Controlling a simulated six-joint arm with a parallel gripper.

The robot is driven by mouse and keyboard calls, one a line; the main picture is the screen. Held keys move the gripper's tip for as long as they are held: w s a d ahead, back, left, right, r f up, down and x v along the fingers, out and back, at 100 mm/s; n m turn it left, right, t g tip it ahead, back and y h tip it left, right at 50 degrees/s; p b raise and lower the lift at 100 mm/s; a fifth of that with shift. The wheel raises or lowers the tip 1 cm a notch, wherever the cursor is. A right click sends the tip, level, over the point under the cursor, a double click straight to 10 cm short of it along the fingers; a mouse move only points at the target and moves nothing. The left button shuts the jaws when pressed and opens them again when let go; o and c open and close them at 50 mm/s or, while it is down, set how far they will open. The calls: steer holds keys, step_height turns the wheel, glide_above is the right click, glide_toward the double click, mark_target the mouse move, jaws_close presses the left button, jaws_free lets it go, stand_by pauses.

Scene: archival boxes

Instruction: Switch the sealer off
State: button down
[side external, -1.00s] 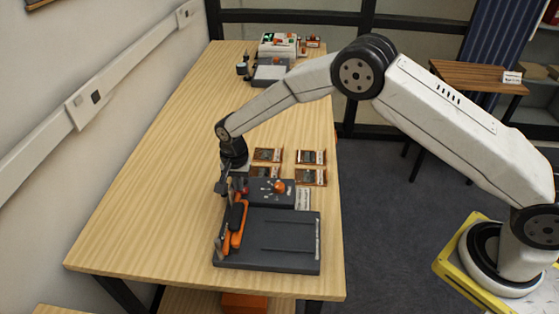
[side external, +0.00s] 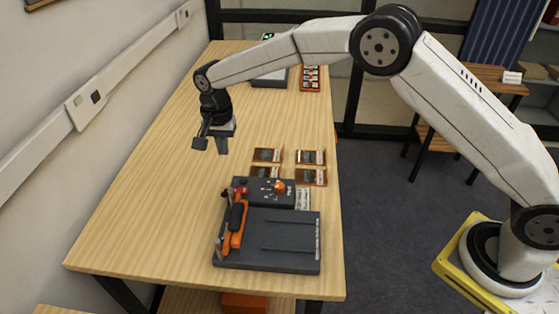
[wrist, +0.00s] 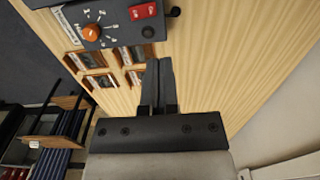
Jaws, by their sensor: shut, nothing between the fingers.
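The sealer (side external: 290,240) is a dark grey machine at the near end of the table, with an orange and black lever along its left side. Its control panel (side external: 262,190) has an orange knob (side external: 280,187) and a red rocker switch at its left end. In the wrist view the red rocker switch (wrist: 143,11) shows at the top, beside the orange knob (wrist: 91,32). I cannot tell which way the rocker is tipped. My gripper (side external: 211,147) hangs above the table behind the sealer, clear of it. Its fingers (wrist: 157,82) are together and empty.
Several small framed cards (side external: 311,176) lie just behind the sealer. More equipment (side external: 270,78) and a rack (side external: 311,78) stand at the far end. The wall with a trunking rail (side external: 85,98) runs along the left. The middle and left of the table are clear.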

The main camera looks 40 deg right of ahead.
steer(key=shift+w+a+r, duration=0.1)
steer(key=shift+r, duration=0.6)
